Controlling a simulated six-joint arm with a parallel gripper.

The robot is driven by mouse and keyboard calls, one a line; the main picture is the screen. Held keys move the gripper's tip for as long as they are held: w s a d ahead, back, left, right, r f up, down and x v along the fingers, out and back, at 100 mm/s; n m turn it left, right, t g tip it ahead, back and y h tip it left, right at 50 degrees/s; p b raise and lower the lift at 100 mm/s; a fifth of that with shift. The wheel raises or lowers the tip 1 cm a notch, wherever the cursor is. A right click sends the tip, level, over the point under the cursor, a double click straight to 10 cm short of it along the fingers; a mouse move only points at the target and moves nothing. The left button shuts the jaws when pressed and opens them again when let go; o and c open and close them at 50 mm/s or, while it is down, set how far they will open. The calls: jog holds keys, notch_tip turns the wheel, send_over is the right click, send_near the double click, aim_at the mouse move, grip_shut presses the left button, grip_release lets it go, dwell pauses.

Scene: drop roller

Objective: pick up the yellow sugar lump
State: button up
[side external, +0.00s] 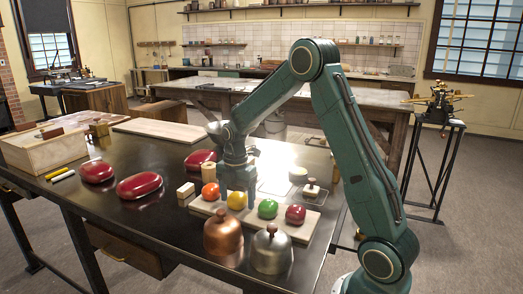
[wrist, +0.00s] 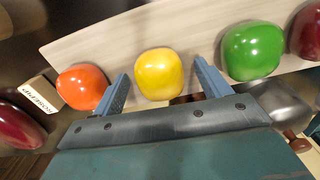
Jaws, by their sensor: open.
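The yellow sugar lump (wrist: 159,73) is a rounded, glossy cube on a pale wooden board (wrist: 110,35). In the wrist view it appears between the two blue fingers of my gripper (wrist: 160,84), which are spread apart with a gap on each side of it. In the side view the yellow lump (side external: 236,200) sits in a row on the board, with my gripper (side external: 238,190) pointing down just beside or over it. An orange lump (wrist: 82,86) lies to its left and a green lump (wrist: 252,51) to its right. Whether the fingertips are level with the lump is unclear.
A dark red lump (side external: 295,214) ends the row. A copper bell-shaped cover (side external: 222,238) and a silver one (side external: 271,250) stand close in front of the board. Red oval objects (side external: 139,185) and a wooden box (side external: 45,150) lie to the left. The dark tabletop between them is partly clear.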

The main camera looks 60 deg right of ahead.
aim_at(237, 199)
jog(key=c, duration=1.1)
jog(key=shift+r, duration=0.15)
notch_tip(237, 199, up, 20)
jog(key=shift+f, duration=0.1)
dwell(0.5)
